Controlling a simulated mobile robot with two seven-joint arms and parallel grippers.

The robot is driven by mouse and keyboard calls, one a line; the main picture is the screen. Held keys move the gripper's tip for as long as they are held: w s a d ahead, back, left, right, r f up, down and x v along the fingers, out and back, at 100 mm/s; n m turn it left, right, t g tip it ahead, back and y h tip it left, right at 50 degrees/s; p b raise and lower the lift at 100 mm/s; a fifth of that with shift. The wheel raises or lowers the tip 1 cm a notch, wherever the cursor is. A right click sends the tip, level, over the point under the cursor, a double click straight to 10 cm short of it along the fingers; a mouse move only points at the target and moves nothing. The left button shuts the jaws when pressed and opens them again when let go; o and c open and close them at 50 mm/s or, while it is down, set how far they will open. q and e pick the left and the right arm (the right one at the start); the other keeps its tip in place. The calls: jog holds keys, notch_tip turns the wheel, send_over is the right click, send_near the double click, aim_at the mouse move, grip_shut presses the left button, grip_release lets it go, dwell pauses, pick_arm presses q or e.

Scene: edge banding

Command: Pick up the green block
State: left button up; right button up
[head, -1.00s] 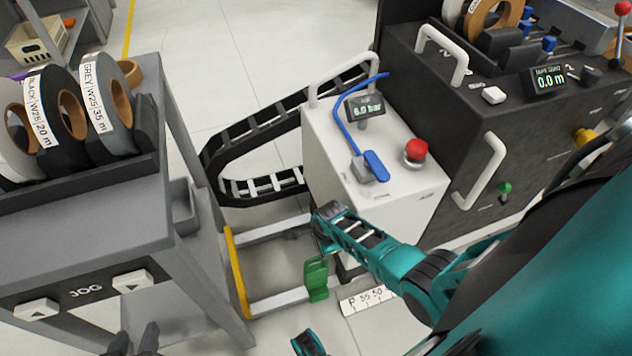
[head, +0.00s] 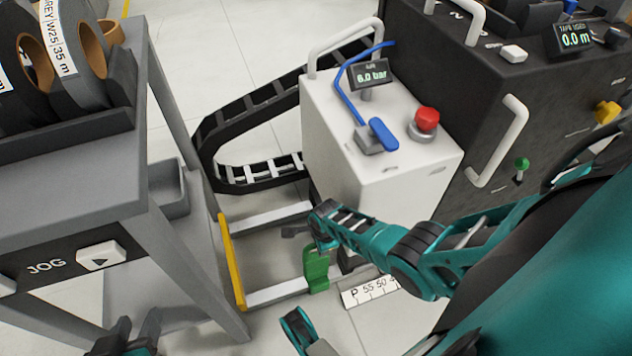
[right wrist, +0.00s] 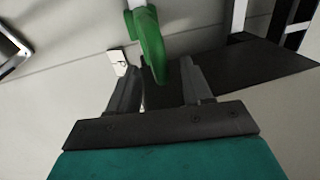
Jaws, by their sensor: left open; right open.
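The green block (head: 316,270) is upright at the end of a pale bar of a low frame, below the white cabinet. It also shows at the top of the right wrist view (right wrist: 150,45), just beyond the fingertips. My right gripper (right wrist: 160,74) is open and empty, with the block's lower end ahead of the gap between its fingers. In the head view my right arm ends close above the block, and its fingers are hard to make out. My left gripper (head: 128,332) is open and empty at the bottom left, well away from the block.
The white cabinet (head: 375,160) with a red button stands behind the block. The frame has a yellow bar (head: 231,260) on its left. A grey bench (head: 80,170) with tape rolls fills the left. A scale plate (head: 368,290) lies right of the block. Open floor lies behind.

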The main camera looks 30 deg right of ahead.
jog(key=shift+f, duration=0.1)
grip_shut()
dwell(0.4)
dwell(0.3)
